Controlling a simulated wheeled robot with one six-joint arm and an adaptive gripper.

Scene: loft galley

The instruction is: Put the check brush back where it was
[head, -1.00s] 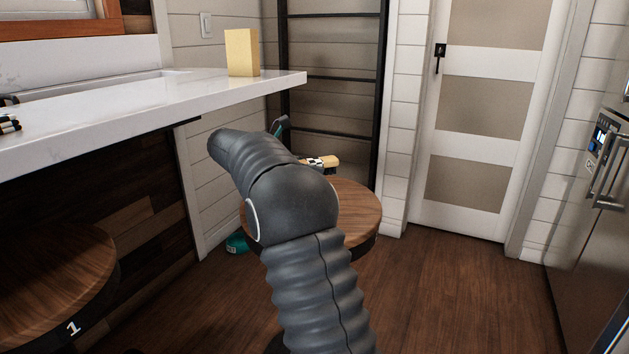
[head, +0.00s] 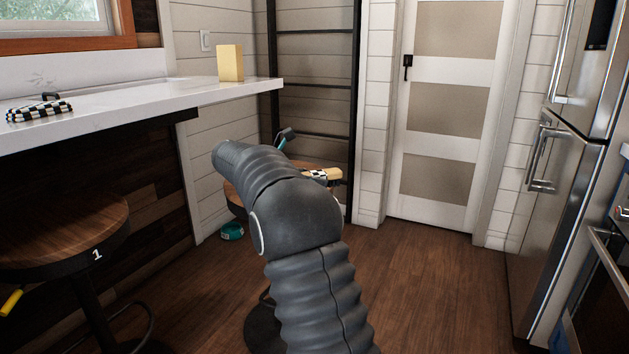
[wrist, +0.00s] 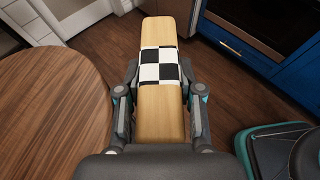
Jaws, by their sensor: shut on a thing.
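The check brush (wrist: 160,112) is a long pale wooden block with a black-and-white checked band. My gripper (wrist: 160,92) is shut on it, with one finger at each side. In the head view, one end of the brush (head: 325,175) shows past my arm, which hides most of my gripper. The brush appears near a round wooden stool top. In the wrist view this stool top (wrist: 50,110) lies to the left of the brush, apart from it, and floor shows beneath the brush.
A white counter (head: 140,101) holds a black-and-white checked item (head: 40,109) and a yellow block (head: 230,63). The stool marked 1 (head: 60,232) stands at left, with a yellow object (head: 11,302) beside it. A teal object (head: 232,231) lies on the floor. Open floor lies right, before the fridge.

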